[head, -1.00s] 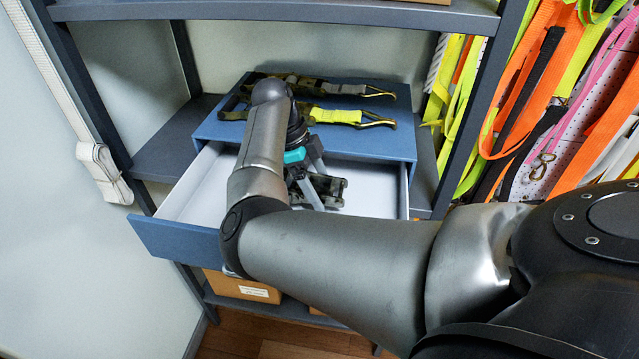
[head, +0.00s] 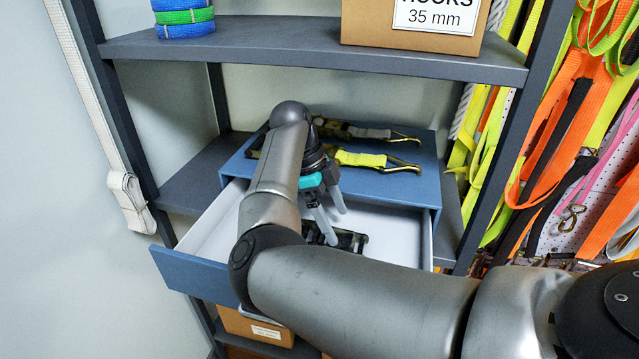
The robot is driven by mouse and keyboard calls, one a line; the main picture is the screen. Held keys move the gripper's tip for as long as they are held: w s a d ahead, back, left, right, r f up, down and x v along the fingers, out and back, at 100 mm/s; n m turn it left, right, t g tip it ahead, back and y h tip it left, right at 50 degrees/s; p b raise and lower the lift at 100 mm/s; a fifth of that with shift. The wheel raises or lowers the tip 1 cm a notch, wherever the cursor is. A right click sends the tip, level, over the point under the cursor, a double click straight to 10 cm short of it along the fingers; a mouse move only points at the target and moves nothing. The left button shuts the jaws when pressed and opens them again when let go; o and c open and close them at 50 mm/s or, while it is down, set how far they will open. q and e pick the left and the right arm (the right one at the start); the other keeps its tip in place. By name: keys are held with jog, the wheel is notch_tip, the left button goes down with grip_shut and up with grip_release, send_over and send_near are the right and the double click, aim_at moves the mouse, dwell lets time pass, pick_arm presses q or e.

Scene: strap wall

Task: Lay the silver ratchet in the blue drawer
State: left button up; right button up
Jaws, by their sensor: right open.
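The silver ratchet (head: 352,241), dark and metallic in this light, lies in the open blue drawer (head: 198,277), on its white floor, partly hidden by my arm. My right gripper (head: 339,228) points down over the drawer with its two grey fingers spread apart. The fingertips are close to the ratchet, one overlapping it in the picture; whether they touch it I cannot tell. My left gripper is not in view.
Other ratchet straps, one with yellow webbing (head: 360,159), lie on top of the blue drawer unit (head: 400,185). A shelf (head: 300,45) with a cardboard box (head: 385,20) and rolled straps (head: 185,17) is above. Bright straps hang at the right.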

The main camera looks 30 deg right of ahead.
jog(key=b+v, duration=0.1)
jog(key=v, duration=1)
jog(key=shift+r, duration=0.15)
